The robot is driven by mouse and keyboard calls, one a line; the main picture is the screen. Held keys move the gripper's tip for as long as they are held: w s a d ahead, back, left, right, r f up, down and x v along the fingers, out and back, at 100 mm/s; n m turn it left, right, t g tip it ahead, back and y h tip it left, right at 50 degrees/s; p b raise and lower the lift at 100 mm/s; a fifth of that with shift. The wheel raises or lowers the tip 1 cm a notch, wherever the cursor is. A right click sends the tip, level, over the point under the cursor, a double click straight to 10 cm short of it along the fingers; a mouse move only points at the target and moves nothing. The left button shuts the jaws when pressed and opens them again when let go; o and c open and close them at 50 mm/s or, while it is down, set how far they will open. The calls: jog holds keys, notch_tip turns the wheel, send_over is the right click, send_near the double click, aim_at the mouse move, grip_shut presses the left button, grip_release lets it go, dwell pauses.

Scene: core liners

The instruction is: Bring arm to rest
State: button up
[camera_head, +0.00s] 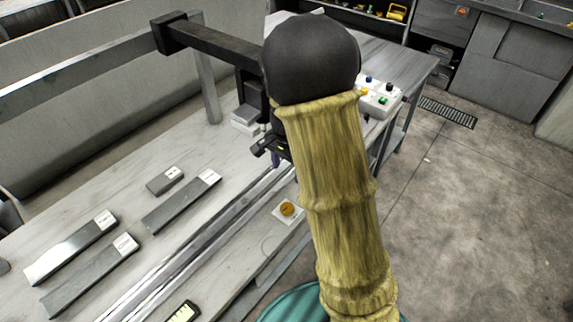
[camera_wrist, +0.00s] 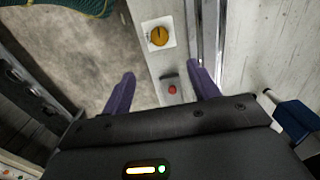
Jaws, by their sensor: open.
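My gripper (camera_wrist: 162,84) is open in the wrist view, its two purple fingers wide apart with nothing held between them. Between and beyond the fingertips show a bench edge strip and a small red button (camera_wrist: 172,89) on a grey bracket. In the head view my arm, in a yellow sleeve with a black joint cover, rises over the bench. It hides most of my gripper; one purple finger (camera_head: 275,160) shows at the arm's left side, above the bench.
The grey bench (camera_head: 100,170) carries several labelled bars, including a long one (camera_head: 180,202), and metal rails. An orange knob (camera_head: 287,209) sits on a white plate near its edge. A button box (camera_head: 380,96) stands behind my arm. A dark beam (camera_head: 215,45) spans left. Floor (camera_head: 460,220) is clear on the right.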

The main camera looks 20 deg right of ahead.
jog(key=shift+s, duration=0.1)
jog(key=s+r+n+t+p, duration=0.1)
jog(key=s+r+n, duration=0.3)
jog(key=s+n, duration=0.6)
jog(key=s+t, duration=0.1)
jog(key=s, duration=0.3)
jog(key=shift+s+d+r+n+t, duration=0.2)
jog(key=shift+r+n+t, duration=0.1)
jog(key=shift+r+n, duration=0.1)
jog(key=shift+a, duration=0.1)
